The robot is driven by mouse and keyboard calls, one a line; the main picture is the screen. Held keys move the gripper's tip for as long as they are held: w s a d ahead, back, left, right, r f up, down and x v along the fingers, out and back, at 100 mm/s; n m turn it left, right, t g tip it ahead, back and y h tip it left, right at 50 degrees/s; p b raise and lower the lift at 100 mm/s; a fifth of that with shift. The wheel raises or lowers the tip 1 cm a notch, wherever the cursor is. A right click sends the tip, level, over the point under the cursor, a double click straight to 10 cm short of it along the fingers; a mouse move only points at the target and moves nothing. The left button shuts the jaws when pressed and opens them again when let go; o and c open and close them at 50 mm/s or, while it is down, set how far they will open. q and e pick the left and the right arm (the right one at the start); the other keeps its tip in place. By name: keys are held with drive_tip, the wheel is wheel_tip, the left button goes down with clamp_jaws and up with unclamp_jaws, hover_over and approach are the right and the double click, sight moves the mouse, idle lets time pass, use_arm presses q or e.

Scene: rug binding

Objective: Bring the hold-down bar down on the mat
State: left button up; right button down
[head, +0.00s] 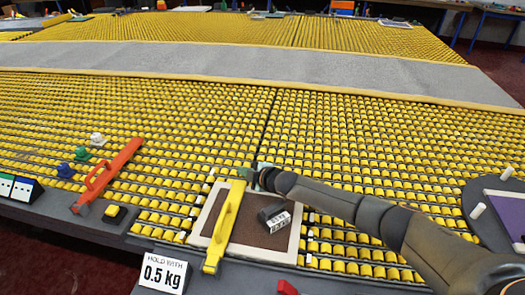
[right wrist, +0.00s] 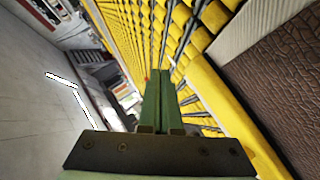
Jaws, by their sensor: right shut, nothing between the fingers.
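The mat (head: 262,236) is a brown piece with a pale border, lying on the yellow rollers at front centre; it also shows at the right of the right wrist view (right wrist: 285,75). A yellow bar (head: 226,222) with a raised handle runs lengthwise over the mat's left part. I cannot tell whether its underside touches the mat. My right gripper (head: 249,173), with green fingers, is shut and empty near the bar's far end; its fingers (right wrist: 158,75) are together in the right wrist view. I cannot tell whether they touch the bar. My left gripper is out of view.
A dark labelled block (head: 274,216) sits on the mat. A red bar with a handle (head: 108,174) lies to the left, near green, blue and white knobs (head: 82,154). A sign (head: 161,273) reading "HOLD WITH 0.5 kg" stands in front. A purple-topped panel (head: 508,212) is at right.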

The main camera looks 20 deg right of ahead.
drive_tip(key=s+d+r, duration=0.4)
drive_tip(key=d+r, duration=0.2)
drive_tip(key=r, duration=0.2)
drive_tip(key=shift+p, duration=0.3)
